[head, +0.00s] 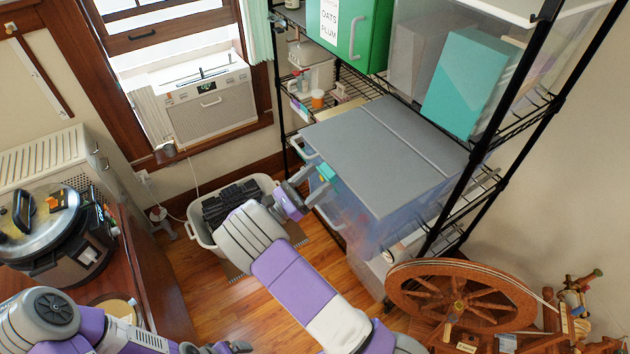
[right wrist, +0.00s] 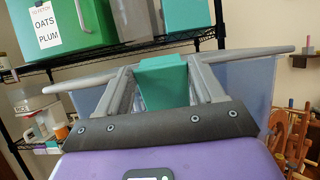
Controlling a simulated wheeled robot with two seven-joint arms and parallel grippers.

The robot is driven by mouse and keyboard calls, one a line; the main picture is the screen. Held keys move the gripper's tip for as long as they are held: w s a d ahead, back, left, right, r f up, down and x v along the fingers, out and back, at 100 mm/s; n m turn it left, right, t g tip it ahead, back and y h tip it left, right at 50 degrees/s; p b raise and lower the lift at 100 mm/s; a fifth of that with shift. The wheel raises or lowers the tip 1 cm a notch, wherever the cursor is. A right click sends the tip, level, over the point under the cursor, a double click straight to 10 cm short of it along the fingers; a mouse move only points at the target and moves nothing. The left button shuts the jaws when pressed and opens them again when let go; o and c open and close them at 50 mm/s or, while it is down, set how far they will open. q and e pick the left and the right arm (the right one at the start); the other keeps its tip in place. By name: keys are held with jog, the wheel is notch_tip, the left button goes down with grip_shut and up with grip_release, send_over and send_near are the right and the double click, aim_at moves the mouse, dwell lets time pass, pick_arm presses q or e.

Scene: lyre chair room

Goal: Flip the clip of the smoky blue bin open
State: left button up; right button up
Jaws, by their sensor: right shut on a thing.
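The smoky blue bin (head: 378,222) is a translucent tub on the wire rack, with a flat grey lid (head: 385,150). Its teal clip (head: 327,172) is on the end facing my right gripper (head: 318,180). In the right wrist view the clip (right wrist: 162,80) sits between the two grey fingers, which are shut on it. The bin's blue wall (right wrist: 250,82) and grey rim show behind the fingers. The clip's lower part is hidden by the gripper. My left gripper (head: 218,348) is partly cut off at the bottom edge, away from the bin; its jaw opening is unclear.
A green bin (head: 345,38) and a clear bin with a teal box (head: 470,80) stand on the shelf above. A white basket (head: 200,232) sits on the floor under my right arm. A spinning wheel (head: 460,305) stands right; a cooker (head: 50,235) stands left.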

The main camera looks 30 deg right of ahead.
jog(key=o, duration=1.1)
jog(key=shift+c, duration=0.2)
jog(key=b+v, duration=0.1)
jog(key=v, duration=0.6)
jog(key=shift+a+f+b, duration=0.15)
jog(key=shift+a+b, duration=0.15)
jog(key=shift+b, duration=0.1)
jog(key=shift+s, duration=0.1)
